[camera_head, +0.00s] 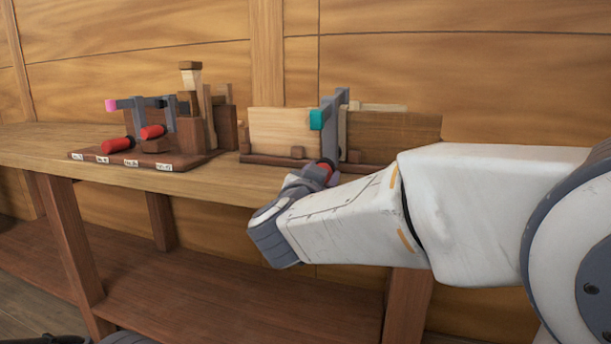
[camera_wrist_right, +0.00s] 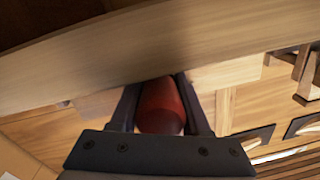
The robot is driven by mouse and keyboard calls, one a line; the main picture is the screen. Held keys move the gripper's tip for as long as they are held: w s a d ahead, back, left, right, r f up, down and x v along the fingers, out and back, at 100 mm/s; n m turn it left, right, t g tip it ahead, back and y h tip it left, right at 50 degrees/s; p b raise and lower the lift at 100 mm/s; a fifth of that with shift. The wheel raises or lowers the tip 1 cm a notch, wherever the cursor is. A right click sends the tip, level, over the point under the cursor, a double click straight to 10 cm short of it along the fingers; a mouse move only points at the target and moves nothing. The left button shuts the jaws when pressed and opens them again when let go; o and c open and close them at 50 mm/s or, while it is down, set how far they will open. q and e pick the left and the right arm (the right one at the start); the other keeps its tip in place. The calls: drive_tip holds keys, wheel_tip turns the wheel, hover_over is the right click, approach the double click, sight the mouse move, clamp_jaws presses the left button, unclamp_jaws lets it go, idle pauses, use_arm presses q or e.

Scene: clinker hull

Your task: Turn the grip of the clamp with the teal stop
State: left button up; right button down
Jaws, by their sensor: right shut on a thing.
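The clamp with the teal stop (camera_head: 317,119) stands on the bench against wooden boards, its grey bar (camera_head: 335,120) running behind the stop. Its red grip (camera_head: 327,166) hangs low at the bench's front and is partly hidden by my right gripper (camera_head: 312,178). In the right wrist view the red grip (camera_wrist_right: 161,106) lies between the two dark fingers of my right gripper (camera_wrist_right: 160,90), which are shut on it. The far end of the grip is hidden by the bench edge or the fingers. My left gripper is not in view.
A wooden bench (camera_head: 220,186) runs along the planked wall. On its left a dark red tray (camera_head: 180,159) with white labels holds two more clamps with red grips (camera_head: 116,145), one with a pink stop (camera_head: 111,105). Wooden boards (camera_head: 283,131) stand behind the teal-stop clamp.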

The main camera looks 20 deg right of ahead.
drive_tip(key=shift+f+m, duration=0.1)
drive_tip(key=shift+m, duration=0.4)
drive_tip(key=shift+c, duration=1.9)
unclamp_jaws()
drive_tip(key=shift+s+a, duration=0.1)
drive_tip(key=shift+s+a, duration=0.2)
drive_tip(key=shift+s, duration=0.05)
drive_tip(key=p+v, duration=0.3)
drive_tip(key=v, duration=0.6)
drive_tip(key=shift+s, duration=0.4)
drive_tip(key=shift+a, duration=0.1)
